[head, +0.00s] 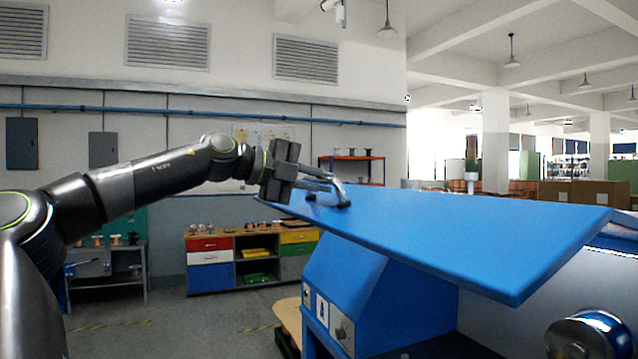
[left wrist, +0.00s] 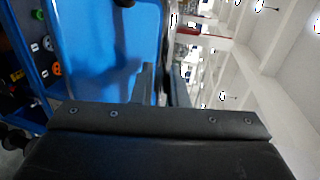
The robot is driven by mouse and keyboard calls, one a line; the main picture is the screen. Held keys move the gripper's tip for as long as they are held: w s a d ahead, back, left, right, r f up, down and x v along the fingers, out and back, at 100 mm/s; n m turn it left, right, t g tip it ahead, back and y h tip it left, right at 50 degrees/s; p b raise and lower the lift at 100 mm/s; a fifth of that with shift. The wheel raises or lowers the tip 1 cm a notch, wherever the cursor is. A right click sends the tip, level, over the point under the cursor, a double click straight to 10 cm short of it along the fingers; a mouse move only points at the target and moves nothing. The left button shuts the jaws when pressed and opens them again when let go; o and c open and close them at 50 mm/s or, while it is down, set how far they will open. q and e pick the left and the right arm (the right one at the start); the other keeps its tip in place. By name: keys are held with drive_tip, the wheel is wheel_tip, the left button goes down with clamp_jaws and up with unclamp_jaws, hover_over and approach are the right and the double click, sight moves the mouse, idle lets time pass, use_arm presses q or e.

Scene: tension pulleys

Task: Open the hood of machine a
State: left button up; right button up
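The blue hood (head: 450,229) of machine a stands raised and tilted over the blue machine body (head: 350,284), with a gap beneath it. The body carries a white plate with the letter A (head: 322,310). My left gripper (head: 328,192) is at the far left part of the hood, with its fingers close to the panel. In the left wrist view the fingers (left wrist: 161,85) stand apart beside the hood's edge, and the blue panel (left wrist: 100,45) fills the left. Nothing held shows between them. A dark part (left wrist: 124,3) shows on the panel. My right gripper is out of view.
A shiny metal cylinder (head: 588,335) is at the lower right, below the hood. A cabinet with coloured drawers (head: 250,257) and a workbench (head: 108,264) stand along the back wall. Open floor lies left of the machine.

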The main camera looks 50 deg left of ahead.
use_arm(q)
drive_tip(key=o, duration=0.3)
drive_tip(key=shift+s+f+b, duration=0.1)
drive_tip(key=shift+s+b, duration=0.1)
drive_tip(key=shift+b, duration=0.2)
drive_tip(key=b+v, duration=0.7)
drive_tip(key=v, duration=1)
drive_tip(key=shift+b, duration=0.35)
drive_tip(key=shift+a, duration=0.1)
drive_tip(key=shift+c, duration=0.3)
